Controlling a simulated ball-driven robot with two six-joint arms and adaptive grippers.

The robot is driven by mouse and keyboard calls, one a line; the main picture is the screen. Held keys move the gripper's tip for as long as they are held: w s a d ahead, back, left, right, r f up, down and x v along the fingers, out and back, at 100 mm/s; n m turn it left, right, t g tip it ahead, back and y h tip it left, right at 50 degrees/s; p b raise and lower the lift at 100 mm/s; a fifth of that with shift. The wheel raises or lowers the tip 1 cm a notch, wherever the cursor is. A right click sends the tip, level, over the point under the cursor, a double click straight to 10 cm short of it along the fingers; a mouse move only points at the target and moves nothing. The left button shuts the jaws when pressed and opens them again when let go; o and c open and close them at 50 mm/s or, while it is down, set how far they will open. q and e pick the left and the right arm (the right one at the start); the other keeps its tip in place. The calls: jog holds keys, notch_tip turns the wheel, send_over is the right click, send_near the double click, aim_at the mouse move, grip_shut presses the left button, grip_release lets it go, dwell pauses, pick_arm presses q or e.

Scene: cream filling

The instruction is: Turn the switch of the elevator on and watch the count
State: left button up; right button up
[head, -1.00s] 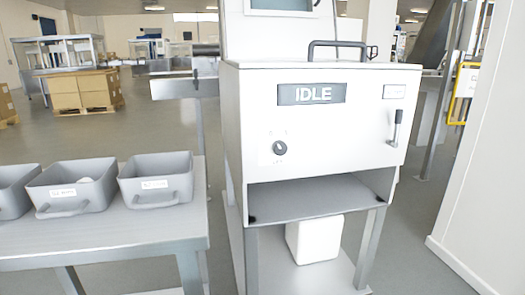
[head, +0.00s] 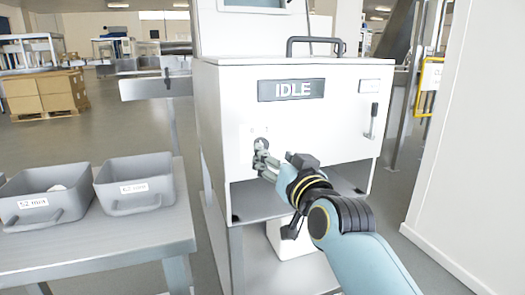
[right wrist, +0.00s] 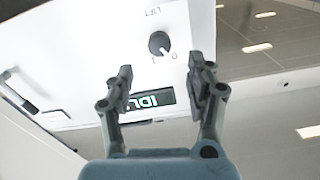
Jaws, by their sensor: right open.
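The switch is a dark round knob (head: 261,144) on the left of the white machine's front panel. In the right wrist view the knob (right wrist: 159,43) shows a white pointer line, with the marks 0 and 1 and the word LIFT beside it. The display (head: 291,90) reads IDLE. My right gripper (head: 262,163) is in front of the panel at the knob, just below it in the head view. In the right wrist view my right gripper (right wrist: 162,80) is open, its fingers apart with nothing between them, and the knob lies beyond the gap. My left gripper is not in view.
A lever handle (head: 374,120) sits on the panel's right side. A white container (head: 284,243) stands under the machine, partly behind my arm. Grey bins (head: 135,185) stand on a metal table (head: 95,250) at the left. A white wall (head: 465,150) is at the right.

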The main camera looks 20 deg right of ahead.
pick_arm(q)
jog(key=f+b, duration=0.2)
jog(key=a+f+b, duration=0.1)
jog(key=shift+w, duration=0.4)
pick_arm(e)
jog(key=w, duration=0.6)
jog(key=shift+w, duration=0.3)
jog(key=shift+a+f, duration=0.1)
jog(key=shift+c, duration=0.4)
